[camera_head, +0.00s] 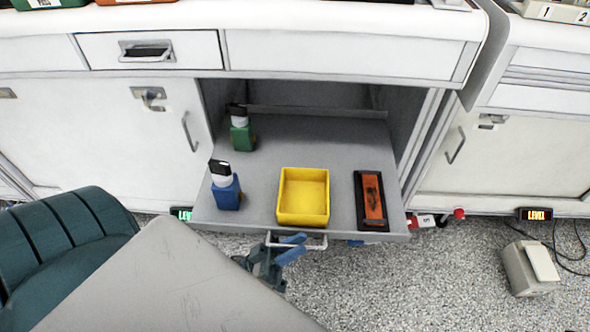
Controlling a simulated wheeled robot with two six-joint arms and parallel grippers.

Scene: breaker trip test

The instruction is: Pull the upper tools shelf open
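The upper tools shelf (265,180) is a grey sliding tray, pulled out from the white cabinet under the counter. A pale bar handle (316,246) is on its front edge. My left gripper (295,246) is at this handle, with one blue fingertip above the bar and one below it. Whether the fingers press on the bar cannot be told. My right gripper is not in view.
The shelf carries a green bottle (242,136), a blue bottle (225,190), a yellow bin (304,196) and an orange-black tool (371,200). A teal chair (65,240) and a grey surface (170,280) stand in front. A grey box (530,268) with a cable is on the floor.

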